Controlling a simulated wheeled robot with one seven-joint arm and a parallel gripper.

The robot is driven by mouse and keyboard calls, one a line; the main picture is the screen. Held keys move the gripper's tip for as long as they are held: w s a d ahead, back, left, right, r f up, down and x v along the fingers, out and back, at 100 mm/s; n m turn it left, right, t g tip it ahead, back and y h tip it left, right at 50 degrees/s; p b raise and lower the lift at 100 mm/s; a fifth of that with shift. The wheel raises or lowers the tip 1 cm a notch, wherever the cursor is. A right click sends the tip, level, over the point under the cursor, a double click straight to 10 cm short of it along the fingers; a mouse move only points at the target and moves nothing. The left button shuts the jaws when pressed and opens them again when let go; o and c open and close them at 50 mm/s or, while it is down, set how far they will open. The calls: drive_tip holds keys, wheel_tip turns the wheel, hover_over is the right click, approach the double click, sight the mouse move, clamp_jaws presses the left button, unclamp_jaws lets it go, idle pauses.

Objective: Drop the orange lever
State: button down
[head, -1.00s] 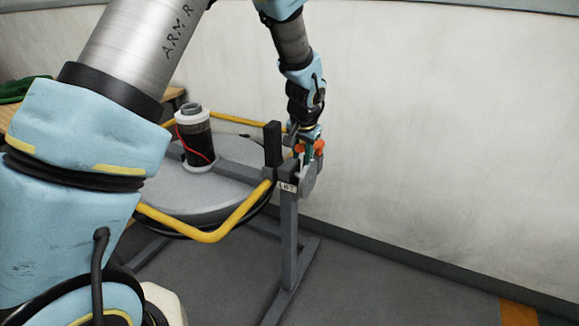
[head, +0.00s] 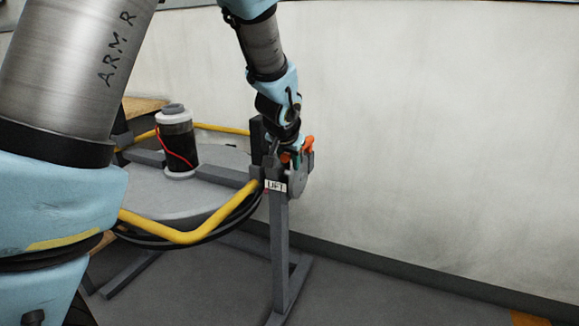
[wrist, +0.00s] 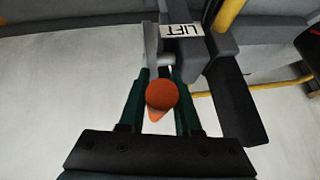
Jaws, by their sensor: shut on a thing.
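The orange lever (head: 307,144) sits at the top of a grey post, beside a plate marked LIFT (head: 276,185). In the head view my gripper (head: 291,158) is at the lever and partly hides it. In the wrist view the lever's round orange end (wrist: 161,95) lies between the two green fingers of my gripper (wrist: 160,100). The gripper is shut on the lever. The LIFT plate shows upside down in the wrist view (wrist: 182,31), just beyond the fingertips.
A grey round platform (head: 215,165) with a yellow rail (head: 205,230) stands left of the post. A dark canister (head: 178,145) with white ends and a red cord stands on it. A pale wall (head: 430,120) is behind. The floor at right is clear.

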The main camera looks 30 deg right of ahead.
idle(0.4)
drive_tip(key=c, duration=0.6)
unclamp_jaws()
drive_tip(key=v, duration=1)
drive_tip(key=shift+s+r, duration=0.2)
drive_tip(key=shift+r, duration=0.15)
drive_tip(key=shift+a, duration=0.1)
